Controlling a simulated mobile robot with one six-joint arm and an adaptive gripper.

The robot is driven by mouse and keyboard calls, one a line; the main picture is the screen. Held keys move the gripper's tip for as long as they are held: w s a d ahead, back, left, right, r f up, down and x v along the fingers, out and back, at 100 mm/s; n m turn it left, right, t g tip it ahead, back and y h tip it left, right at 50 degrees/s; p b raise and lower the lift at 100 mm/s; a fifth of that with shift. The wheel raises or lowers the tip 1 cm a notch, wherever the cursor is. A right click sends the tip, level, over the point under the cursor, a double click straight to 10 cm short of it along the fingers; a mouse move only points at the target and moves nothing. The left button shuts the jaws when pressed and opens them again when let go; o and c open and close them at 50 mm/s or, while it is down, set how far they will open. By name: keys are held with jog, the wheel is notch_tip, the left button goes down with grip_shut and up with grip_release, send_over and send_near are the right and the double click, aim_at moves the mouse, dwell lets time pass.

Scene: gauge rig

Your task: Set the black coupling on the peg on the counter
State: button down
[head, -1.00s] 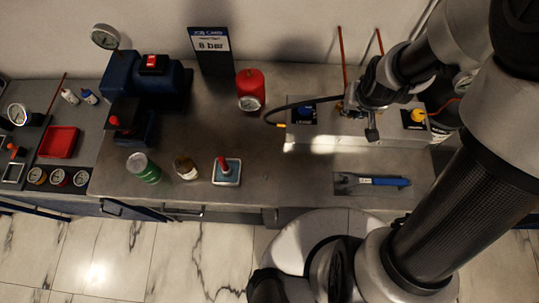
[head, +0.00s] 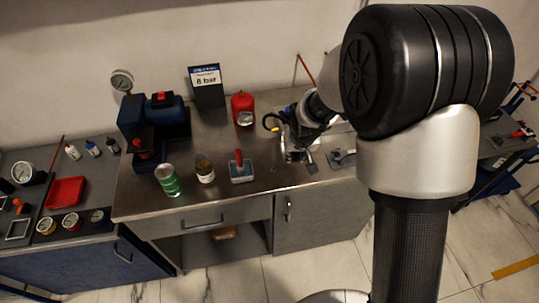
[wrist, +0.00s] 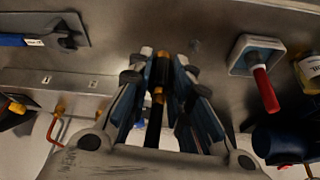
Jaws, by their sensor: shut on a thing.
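My gripper (wrist: 161,62) is shut on the black coupling (wrist: 164,72), which has a brass-coloured ring and a black hose running back between the fingers. In the head view my gripper (head: 300,156) is over the counter (head: 218,190), right of a small white-rimmed blue tray (head: 240,179) with an upright red handle (head: 239,159). The coupling is hard to make out there. In the wrist view a small faint grey shape (wrist: 194,45) stands on the counter just past the fingertips; I cannot tell whether it is the peg.
A red canister (head: 243,108), a blue machine (head: 152,125) and an "8 bar" sign (head: 206,84) stand behind. A blue-handled wrench (wrist: 22,40) lies on a dark mat.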

jog(key=w+a, duration=0.1)
jog(key=a, duration=0.1)
jog(key=w+a+f, duration=0.1)
jog(key=a, duration=0.1)
jog(key=w+a, duration=0.1)
jog(key=a, duration=0.1)
jog(key=shift+w+a+f+b, duration=0.2)
jog(key=shift+f+b, duration=0.1)
jog(key=shift+f, duration=0.1)
jog(key=shift+w+a, duration=0.2)
jog(key=shift+w, duration=0.1)
jog(key=shift+s, duration=0.1)
jog(key=shift+s+f+b, duration=0.1)
jog(key=shift+f+b, duration=0.1)
jog(key=shift+b, duration=0.3)
jog(key=shift+f+b, duration=2)
jog(key=shift+f, duration=0.35)
jog(key=shift+f+b, duration=0.2)
jog(key=shift+b, duration=0.2)
jog(key=shift+f+b, duration=0.9)
jog(key=shift+f, duration=0.15)
